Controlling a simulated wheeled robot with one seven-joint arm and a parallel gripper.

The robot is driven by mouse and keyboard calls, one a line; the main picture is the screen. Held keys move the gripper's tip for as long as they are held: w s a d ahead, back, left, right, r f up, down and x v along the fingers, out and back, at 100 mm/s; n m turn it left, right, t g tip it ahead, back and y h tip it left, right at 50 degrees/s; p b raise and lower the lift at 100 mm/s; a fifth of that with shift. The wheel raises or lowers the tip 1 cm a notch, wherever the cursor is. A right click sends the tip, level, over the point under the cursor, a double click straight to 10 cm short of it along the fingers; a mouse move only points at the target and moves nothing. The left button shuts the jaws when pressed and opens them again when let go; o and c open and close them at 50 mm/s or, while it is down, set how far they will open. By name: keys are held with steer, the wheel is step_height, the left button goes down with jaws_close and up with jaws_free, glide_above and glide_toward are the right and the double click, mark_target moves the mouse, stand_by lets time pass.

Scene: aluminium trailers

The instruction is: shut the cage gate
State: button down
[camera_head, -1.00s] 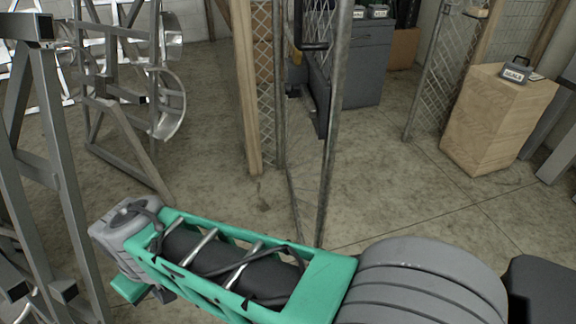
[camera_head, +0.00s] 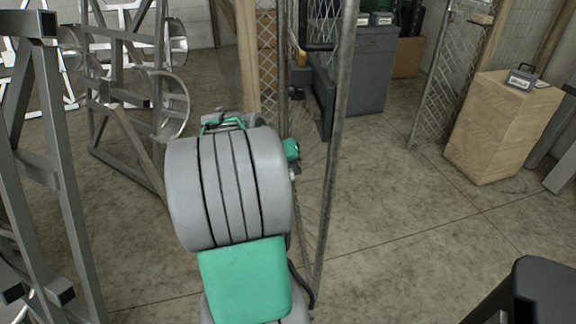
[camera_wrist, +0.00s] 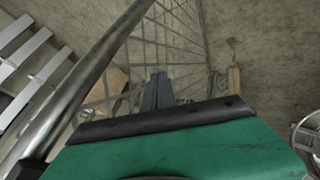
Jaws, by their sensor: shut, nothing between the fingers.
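The cage gate stands open, its tubular front upright (camera_head: 340,130) seen nearly edge-on in the head view, with a narrow strip of mesh behind it. A black handle or latch part sits at its upper left side. In the wrist view the gate's mesh (camera_wrist: 165,40) and round metal tube cross the upper left, close to my wrist. My gripper (camera_wrist: 157,92) shows as two dark fingers together beyond the green housing, shut and empty. My arm hides it in the head view. I cannot tell whether it touches the gate.
A wooden box (camera_head: 500,128) with a small dark case on it stands at right, beside a mesh panel (camera_head: 445,75). Grey cabinets (camera_head: 365,75) stand behind the gate. Metal frames (camera_head: 50,160) crowd the left. Concrete floor right of the gate is clear.

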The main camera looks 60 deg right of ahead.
mark_target(317, 176)
steer(key=s+d+f, duration=0.1)
steer(key=s+d, duration=0.1)
steer(key=s+d+f, duration=0.1)
steer(key=shift+s+d+f, duration=0.1)
steer(key=shift+s+d, duration=0.25)
steer(key=shift+d, duration=0.05)
